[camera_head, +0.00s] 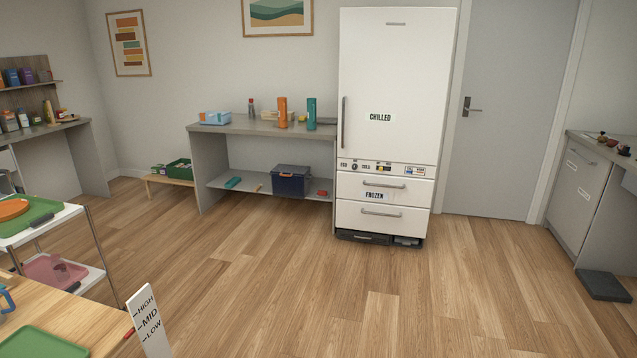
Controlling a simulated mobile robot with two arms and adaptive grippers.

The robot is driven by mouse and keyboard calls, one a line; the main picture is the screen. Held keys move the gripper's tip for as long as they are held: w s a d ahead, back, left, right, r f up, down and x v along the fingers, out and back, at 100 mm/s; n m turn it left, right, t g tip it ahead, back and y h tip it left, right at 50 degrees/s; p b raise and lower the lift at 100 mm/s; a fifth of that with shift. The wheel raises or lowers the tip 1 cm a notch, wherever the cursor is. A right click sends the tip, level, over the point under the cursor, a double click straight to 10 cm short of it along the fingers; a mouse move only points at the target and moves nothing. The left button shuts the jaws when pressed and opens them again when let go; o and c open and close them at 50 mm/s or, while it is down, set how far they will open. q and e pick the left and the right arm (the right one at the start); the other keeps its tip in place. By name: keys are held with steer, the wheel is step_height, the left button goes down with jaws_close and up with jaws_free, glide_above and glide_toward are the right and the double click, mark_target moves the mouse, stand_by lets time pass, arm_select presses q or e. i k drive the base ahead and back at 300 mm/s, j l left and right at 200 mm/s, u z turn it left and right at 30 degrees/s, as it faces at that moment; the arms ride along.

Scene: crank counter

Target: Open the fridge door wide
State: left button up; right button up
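The tall white fridge (398,130) stands against the back wall, right of the middle of the head view. Its upper door (395,75), labelled CHILLED, is closed. A vertical grey handle (344,122) runs along the door's left edge. The fridge is some way off across the floor. Neither of my grippers shows in this view.
The wooden floor (330,290) before the fridge is clear. A grey shelf table (222,130) with bottles and boxes stands left of the fridge. A trolley (75,215) and a wooden table (75,310) are at near left. A grey counter (580,195) with a dark mat (604,285) is at right.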

mark_target(394, 62)
steer(key=i, duration=1.9)
